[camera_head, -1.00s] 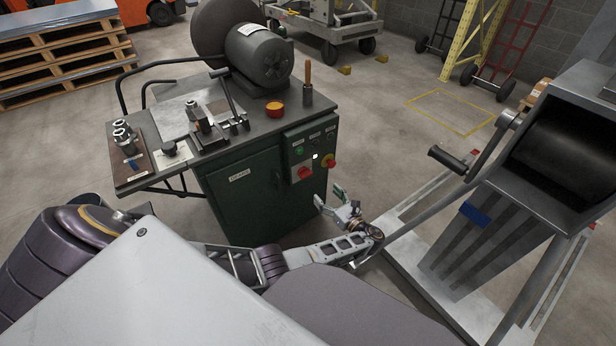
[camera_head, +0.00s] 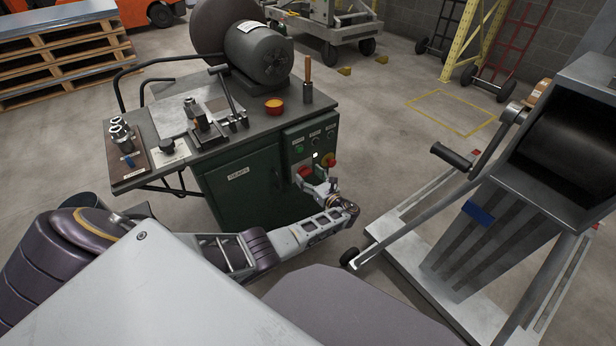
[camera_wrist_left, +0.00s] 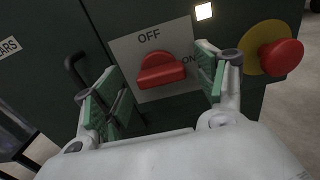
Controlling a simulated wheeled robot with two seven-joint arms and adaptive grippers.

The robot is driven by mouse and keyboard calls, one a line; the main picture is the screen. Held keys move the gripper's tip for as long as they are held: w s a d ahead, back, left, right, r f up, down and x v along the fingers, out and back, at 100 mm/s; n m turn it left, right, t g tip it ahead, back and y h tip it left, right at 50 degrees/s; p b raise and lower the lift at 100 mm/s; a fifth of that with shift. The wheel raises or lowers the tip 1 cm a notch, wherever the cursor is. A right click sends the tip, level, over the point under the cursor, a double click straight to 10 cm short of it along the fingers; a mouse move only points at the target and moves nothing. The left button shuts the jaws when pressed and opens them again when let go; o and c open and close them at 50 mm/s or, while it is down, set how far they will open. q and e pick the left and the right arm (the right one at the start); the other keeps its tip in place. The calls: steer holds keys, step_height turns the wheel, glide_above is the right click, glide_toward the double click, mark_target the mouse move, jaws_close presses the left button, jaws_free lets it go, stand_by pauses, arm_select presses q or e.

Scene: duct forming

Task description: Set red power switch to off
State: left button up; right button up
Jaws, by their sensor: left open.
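The red power switch (camera_wrist_left: 162,71) sits on a grey plate (camera_wrist_left: 125,48) lettered OFF at the top and ON at the right, on the front of the green machine cabinet. In the left wrist view its handle lies roughly level, tilted slightly up to the right. My left gripper (camera_wrist_left: 155,92) is open, with one green-padded finger on each side of the switch. I cannot tell whether a finger touches it. In the head view my left gripper (camera_head: 318,181) is at the control panel, and the switch (camera_head: 304,171) shows partly beside it. My right gripper is not in view.
A red mushroom button (camera_wrist_left: 281,57) on a yellow disc stands out just right of my left gripper. A lit square lamp (camera_wrist_left: 204,11) is above. A black cabinet handle (camera_wrist_left: 75,72) is at the left. A grey machine with a crank (camera_head: 452,156) stands to the right.

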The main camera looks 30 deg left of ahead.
arm_select(q)
steer(key=shift+w+a, duration=0.15)
steer(key=shift+a, duration=0.3)
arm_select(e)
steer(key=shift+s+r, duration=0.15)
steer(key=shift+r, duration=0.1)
arm_select(q)
steer(key=shift+c, duration=0.2)
steer(key=c, duration=1)
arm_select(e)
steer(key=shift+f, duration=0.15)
